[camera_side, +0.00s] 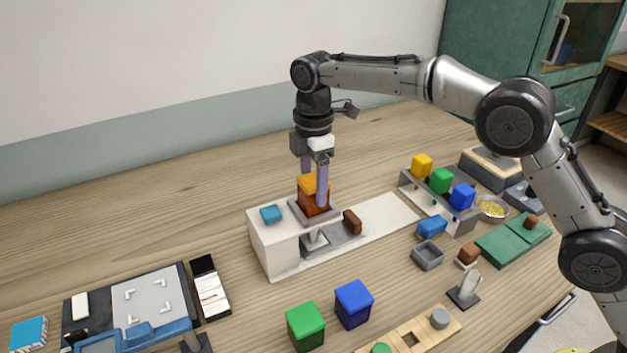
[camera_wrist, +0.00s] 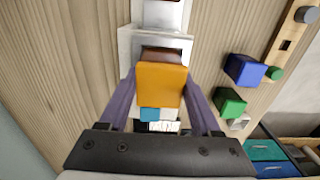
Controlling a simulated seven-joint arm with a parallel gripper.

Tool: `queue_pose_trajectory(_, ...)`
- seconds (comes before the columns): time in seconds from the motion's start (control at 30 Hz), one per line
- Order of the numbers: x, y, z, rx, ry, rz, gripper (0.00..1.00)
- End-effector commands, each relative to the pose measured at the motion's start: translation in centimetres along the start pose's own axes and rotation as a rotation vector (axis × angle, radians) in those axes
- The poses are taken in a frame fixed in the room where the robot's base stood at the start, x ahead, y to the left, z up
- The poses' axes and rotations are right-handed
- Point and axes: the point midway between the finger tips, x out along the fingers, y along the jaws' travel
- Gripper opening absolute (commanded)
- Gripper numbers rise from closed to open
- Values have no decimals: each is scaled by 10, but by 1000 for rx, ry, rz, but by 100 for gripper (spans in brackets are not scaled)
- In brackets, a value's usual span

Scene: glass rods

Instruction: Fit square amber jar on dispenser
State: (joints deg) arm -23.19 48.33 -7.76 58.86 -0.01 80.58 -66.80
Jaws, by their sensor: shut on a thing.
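The square amber jar (camera_side: 312,196) has an orange top and a darker brown-amber body. It is upright at the grey square seat of the white dispenser (camera_side: 270,247). My gripper (camera_side: 315,190) is shut on it from above, with one purple finger on each side. In the wrist view the jar's orange top (camera_wrist: 161,84) lies between the two fingers (camera_wrist: 160,92). The jar's lower end meets the seat's rim; how deep it sits is hidden. The dispenser has a teal button (camera_side: 271,214) on top and a grey tray (camera_side: 345,238) below the seat.
A brown block (camera_side: 352,221) stands at the dispenser's tray. Green (camera_side: 305,326) and blue (camera_side: 353,303) square jars stand in front. A rack with yellow, green and blue jars (camera_side: 441,181) stands at right. Bare table lies behind the dispenser.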

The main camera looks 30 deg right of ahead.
Motion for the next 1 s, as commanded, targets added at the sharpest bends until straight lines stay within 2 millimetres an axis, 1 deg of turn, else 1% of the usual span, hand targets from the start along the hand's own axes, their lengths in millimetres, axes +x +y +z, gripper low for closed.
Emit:
queue_pose_trajectory(0.1, -1, 0, 0, 0, 1, 2, 0)
queue_pose_trajectory(0.13, -1, 0, 0, 0, 1, 2, 66)
queue_pose_trajectory(0.27, -1, 0, 0, 0, 1, 2, 90)
queue_pose_trajectory(0.3, -1, 0, 0, 0, 1, 2, 97)
queue_pose_trajectory(0.33, -1, 0, 0, 0, 1, 1, 100)
queue_pose_trajectory(0.57, 0, 0, 0, 0, -1, -1, 100)
queue_pose_trajectory(0.67, -6, 0, 0, 0, 0, 1, 100)
queue_pose_trajectory(1.0, -56, 1, 0, 0, 2, 4, 100)
